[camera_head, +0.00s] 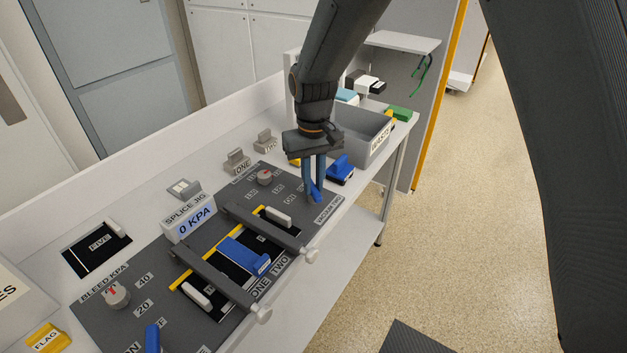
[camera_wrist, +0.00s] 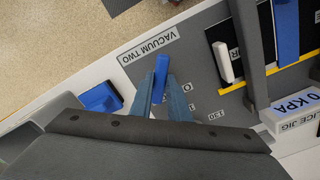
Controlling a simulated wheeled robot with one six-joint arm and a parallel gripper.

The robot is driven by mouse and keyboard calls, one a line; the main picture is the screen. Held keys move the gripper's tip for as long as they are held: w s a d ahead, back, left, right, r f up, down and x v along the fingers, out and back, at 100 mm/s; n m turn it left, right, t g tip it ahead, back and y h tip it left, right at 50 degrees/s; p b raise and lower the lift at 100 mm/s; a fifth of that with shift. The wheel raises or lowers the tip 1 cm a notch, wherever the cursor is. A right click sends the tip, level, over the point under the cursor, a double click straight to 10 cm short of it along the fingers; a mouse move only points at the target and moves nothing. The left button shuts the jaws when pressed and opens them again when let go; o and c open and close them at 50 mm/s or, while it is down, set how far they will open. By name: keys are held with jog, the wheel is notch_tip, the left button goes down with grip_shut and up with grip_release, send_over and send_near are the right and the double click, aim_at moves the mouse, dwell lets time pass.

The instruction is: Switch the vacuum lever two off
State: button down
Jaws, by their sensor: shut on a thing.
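The blue vacuum lever two (camera_wrist: 160,76) stands by the "VACUUM TWO" label (camera_wrist: 149,45) on the grey panel. In the head view the lever (camera_head: 316,192) shows low between the fingers, near the panel's right end by the same label (camera_head: 328,208). My gripper (camera_wrist: 160,88) points down with one finger on each side of the lever and is shut on it. In the head view my gripper (camera_head: 312,192) hides part of the lever. The "ON" and "OFF" marks beside it are too small or covered to read surely.
The splice jig (camera_head: 190,222) reads 0 KPA; two grey bars (camera_head: 265,227) cross the panel beside it. A blue object (camera_head: 341,170) and a grey waste bin (camera_head: 366,138) stand close to my gripper. Another blue lever (camera_head: 153,338) is at the near left.

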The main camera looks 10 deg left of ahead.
aim_at(313, 187)
dwell(0.4)
jog(key=c, duration=1.7)
grip_release()
jog(key=shift+r, duration=0.15)
notch_tip(313, 187, up, 8)
jog(key=shift+f+b, duration=0.2)
jog(key=shift+b, duration=0.7)
jog(key=s+d+f+m, duration=0.1)
jog(key=s+d+m, duration=0.1)
jog(key=d, duration=0.7)
jog(key=s+d+f+m, duration=0.1)
jog(key=s+d, duration=0.1)
jog(key=d, duration=0.7)
jog(key=s+d+f+m, duration=0.1)
jog(key=s+d, duration=0.2)
jog(key=d, duration=0.1)
jog(key=s+d+f+m, duration=0.1)
jog(key=s+d, duration=0.3)
jog(key=d, duration=0.1)
jog(key=s+d+f+m+t, duration=0.1)
jog(key=s+d, duration=0.3)
jog(key=shift+s+d, duration=0.25)
jog(key=shift+d, duration=0.05)
